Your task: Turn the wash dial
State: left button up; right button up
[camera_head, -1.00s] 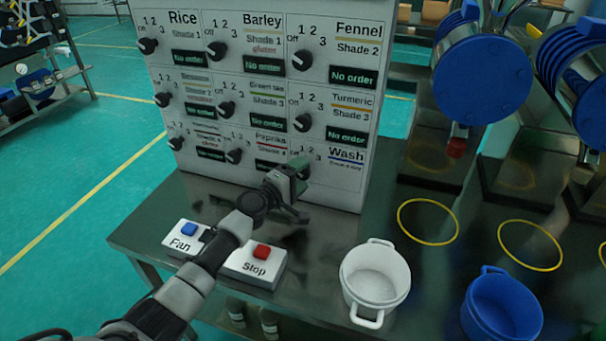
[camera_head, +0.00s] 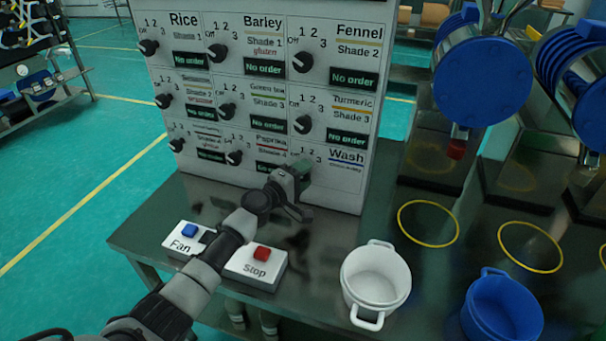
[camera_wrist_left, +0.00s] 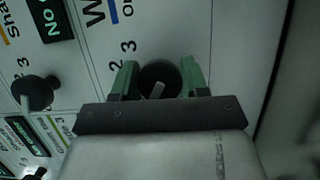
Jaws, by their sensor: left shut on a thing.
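The wash dial (camera_wrist_left: 160,80) is a round black knob with a light pointer mark, seen in the left wrist view. Its "2" and "3" marks show beside it on the white panel. My left gripper (camera_wrist_left: 160,79) has its two green fingers on either side of the dial and is shut on it. In the head view, my left gripper (camera_head: 301,168) is at the bottom right cell of the panel (camera_head: 340,190), by the "Wash" label (camera_head: 346,156). There it hides most of the dial. My right gripper is not in view.
Other black dials, such as the Turmeric dial (camera_head: 303,124), are close above and to the left. Fan (camera_head: 184,240) and Stop (camera_head: 257,264) button boxes lie below my left arm. A white pot (camera_head: 376,282) and a blue pot (camera_head: 502,308) stand right.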

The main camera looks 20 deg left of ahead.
pick_arm(q)
jog(key=m+p, duration=0.2)
jog(key=m+g+y+p, duration=0.1)
jog(key=p, duration=0.1)
jog(key=shift+r+m, duration=0.2)
jog(key=shift+m, duration=0.2)
jog(key=m+g+p, duration=0.1)
jog(key=p, duration=0.1)
jog(key=shift+f+m+y+p, duration=0.1)
jog(key=shift+m+y+p, duration=0.2)
jog(key=shift+m+y, duration=0.1)
jog(key=shift+f+m+p, duration=0.1)
jog(key=shift+m+p, duration=0.2)
jog(key=shift+p, duration=0.05)
jog(key=shift+y, duration=0.3)
jog(key=o, duration=0.9)
